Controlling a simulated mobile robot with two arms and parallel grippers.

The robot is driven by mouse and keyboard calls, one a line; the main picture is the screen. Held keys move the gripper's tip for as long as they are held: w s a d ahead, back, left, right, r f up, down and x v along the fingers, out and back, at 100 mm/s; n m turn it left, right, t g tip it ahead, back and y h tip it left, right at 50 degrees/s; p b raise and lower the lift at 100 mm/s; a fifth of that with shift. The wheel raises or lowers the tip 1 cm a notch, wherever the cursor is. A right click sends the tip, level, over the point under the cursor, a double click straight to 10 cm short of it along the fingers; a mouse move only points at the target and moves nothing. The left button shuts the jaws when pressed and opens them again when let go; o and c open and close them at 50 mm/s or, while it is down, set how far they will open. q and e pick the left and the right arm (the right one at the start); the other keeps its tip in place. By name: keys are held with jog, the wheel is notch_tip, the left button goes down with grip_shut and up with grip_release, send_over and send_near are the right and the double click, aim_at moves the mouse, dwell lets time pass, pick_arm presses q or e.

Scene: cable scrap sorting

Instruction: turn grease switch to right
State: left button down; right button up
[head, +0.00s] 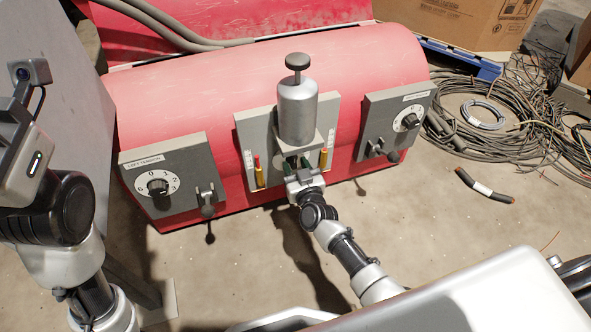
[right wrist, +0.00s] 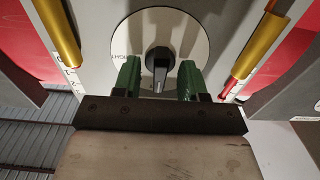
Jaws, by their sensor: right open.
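The grease switch is a black knob (right wrist: 159,62) on a round white dial (right wrist: 182,28) in the right wrist view. Its narrow grip stands roughly upright in that picture; lettering shows at the dial's left edge. My right gripper (right wrist: 159,75) is open, with one green finger on each side of the knob and visible gaps between. In the head view my right gripper (head: 304,165) is at the middle grey panel (head: 246,131), below the grey cylinder (head: 298,110); the switch is hidden there. My left arm shows at the left edge, but its fingertips do not.
Yellow and red levers (head: 259,173) (head: 324,158) flank the switch on the panel. The left tension box (head: 183,157) and a right box (head: 379,117) with dials and toggles sit on the red machine (head: 385,52). Loose cables (head: 455,105) lie right.

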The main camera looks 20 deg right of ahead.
jog(key=shift+w, duration=0.15)
jog(key=shift+c, duration=0.2)
grip_shut()
